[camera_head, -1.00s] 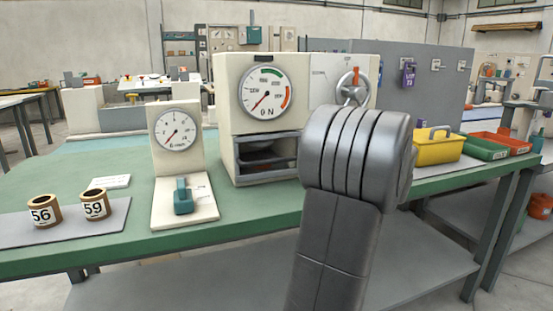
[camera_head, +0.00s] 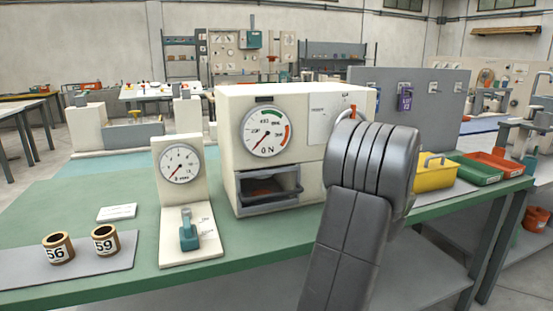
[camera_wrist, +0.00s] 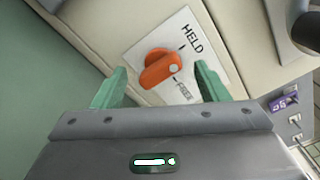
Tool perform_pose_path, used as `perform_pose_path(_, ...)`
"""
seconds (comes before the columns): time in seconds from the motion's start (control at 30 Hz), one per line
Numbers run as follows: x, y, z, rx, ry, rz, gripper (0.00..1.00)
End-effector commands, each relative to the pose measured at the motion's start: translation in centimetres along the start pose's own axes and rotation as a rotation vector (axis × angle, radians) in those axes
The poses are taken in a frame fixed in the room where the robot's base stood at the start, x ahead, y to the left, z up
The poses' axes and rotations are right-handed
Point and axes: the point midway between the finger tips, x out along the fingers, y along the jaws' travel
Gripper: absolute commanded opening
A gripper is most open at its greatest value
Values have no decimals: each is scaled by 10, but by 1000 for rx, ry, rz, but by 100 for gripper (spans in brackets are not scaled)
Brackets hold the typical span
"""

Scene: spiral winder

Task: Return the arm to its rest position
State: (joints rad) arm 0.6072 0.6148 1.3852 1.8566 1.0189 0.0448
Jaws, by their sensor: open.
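My gripper (camera_wrist: 160,85) shows in the wrist view with its two green fingers apart and nothing between them. Beyond the fingers is an orange knob (camera_wrist: 158,68) on a white plate (camera_wrist: 195,45) marked HELD, on the cream machine. I cannot tell whether the fingers touch the knob, but a gap shows on both sides. In the head view my grey arm (camera_head: 370,185) rises in front of the cream machine (camera_head: 232,150) and hides its right side. My gripper itself is hidden there behind the arm.
The green bench holds a small gauge stand (camera_head: 182,210) and two rings marked 56 (camera_head: 58,249) and 59 (camera_head: 105,240). A yellow bin (camera_head: 433,177), a green bin (camera_head: 472,171) and a red bin (camera_head: 497,163) stand at the right. A grey panel (camera_head: 430,110) stands behind.

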Motion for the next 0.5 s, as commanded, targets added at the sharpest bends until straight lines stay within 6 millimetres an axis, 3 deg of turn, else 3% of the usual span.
perform_pose_path(0.5,0,-4,2,232,2,1,67)
